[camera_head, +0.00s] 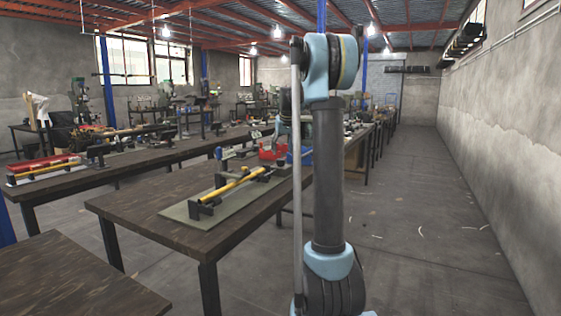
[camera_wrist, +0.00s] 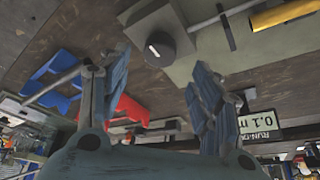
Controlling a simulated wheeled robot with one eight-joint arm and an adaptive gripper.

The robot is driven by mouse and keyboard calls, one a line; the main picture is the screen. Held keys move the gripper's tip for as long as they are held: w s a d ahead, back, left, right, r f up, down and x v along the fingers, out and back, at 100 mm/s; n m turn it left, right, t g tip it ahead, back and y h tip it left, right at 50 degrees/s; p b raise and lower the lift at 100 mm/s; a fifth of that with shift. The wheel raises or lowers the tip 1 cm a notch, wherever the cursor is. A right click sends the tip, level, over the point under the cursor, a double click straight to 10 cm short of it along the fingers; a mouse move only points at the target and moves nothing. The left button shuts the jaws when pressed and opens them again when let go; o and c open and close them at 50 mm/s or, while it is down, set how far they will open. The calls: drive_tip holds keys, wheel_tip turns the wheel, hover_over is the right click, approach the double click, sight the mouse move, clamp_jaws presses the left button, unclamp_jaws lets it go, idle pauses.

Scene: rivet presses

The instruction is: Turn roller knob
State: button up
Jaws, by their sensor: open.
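A dark round knob (camera_wrist: 158,48) with a white mark on its face shows at the top middle of the wrist view. It sits by a grey-green plate (camera_wrist: 205,60), where part of a yellow roller (camera_wrist: 285,13) shows at the top right. My gripper (camera_wrist: 161,62) is open, its two blue-grey fingers spread with the knob appearing between their tips; I see no contact. In the head view the yellow roller (camera_head: 238,186) lies in dark supports on the plate (camera_head: 180,212). I cannot make out the knob there.
A dark wooden table (camera_head: 150,220) carries the plate. Another workbench (camera_head: 110,165) stands behind.

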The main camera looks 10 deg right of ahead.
sight(280, 159)
drive_tip(key=shift+x, duration=3.1)
drive_tip(key=c, duration=1)
